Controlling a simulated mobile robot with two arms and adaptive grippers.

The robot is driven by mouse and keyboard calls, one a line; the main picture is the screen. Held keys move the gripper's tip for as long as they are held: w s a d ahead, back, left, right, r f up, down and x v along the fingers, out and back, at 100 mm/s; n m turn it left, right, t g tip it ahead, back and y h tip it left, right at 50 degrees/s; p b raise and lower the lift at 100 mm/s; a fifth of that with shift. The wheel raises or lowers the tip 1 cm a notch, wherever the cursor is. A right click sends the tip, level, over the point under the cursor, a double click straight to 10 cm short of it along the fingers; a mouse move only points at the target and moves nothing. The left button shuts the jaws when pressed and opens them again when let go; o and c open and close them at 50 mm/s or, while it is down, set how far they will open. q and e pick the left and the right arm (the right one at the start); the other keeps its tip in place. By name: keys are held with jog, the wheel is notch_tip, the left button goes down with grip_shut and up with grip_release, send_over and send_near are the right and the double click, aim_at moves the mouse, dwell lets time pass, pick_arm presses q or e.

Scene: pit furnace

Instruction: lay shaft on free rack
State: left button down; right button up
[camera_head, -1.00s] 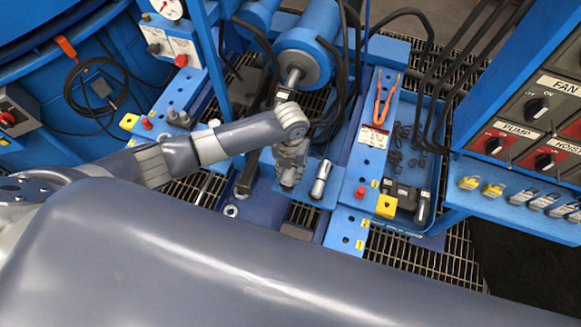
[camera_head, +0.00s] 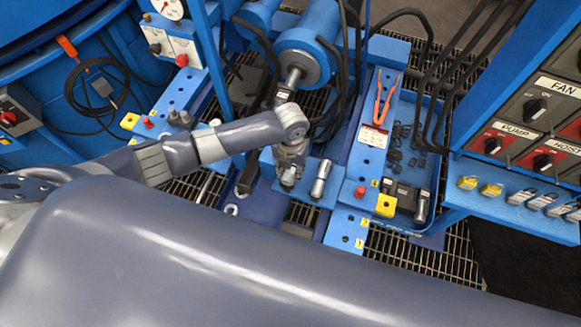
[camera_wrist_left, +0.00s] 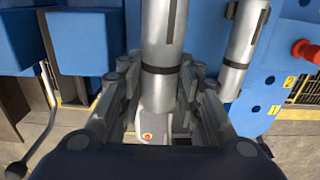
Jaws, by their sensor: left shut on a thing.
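My left gripper (camera_head: 290,158) is at the middle of the head view, above a blue fixture, with its fingers pointing down. In the left wrist view its fingers are closed around a silver shaft (camera_wrist_left: 162,45) with a dark band and a dark slot. The shaft's lower end (camera_head: 288,178) shows just below the fingers in the head view. A second silver shaft (camera_head: 321,180) lies just right of it on the blue rack (camera_head: 316,201); it also shows in the left wrist view (camera_wrist_left: 243,45). I cannot tell whether the held shaft touches the rack. My right gripper is not in view.
A blue tray (camera_head: 408,226) at the right holds dark small parts. Beside it a blue bar (camera_head: 370,155) carries orange-handled pliers (camera_head: 385,100), a red knob and a yellow block (camera_head: 386,205). A control panel (camera_head: 525,120) stands far right. Black hoses hang around the blue cylinder (camera_head: 308,50).

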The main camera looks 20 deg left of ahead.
pick_arm(q)
jog(key=shift+w+f+b, duration=0.1)
jog(key=shift+f+b, duration=0.2)
jog(key=shift+f, duration=0.15)
dwell(0.5)
jog(key=c, duration=1.1)
grip_release()
jog(key=shift+s+f, duration=0.2)
notch_tip(320, 180, up, 12)
jog(key=shift+w+d+r, duration=0.1)
jog(key=shift+r, duration=0.1)
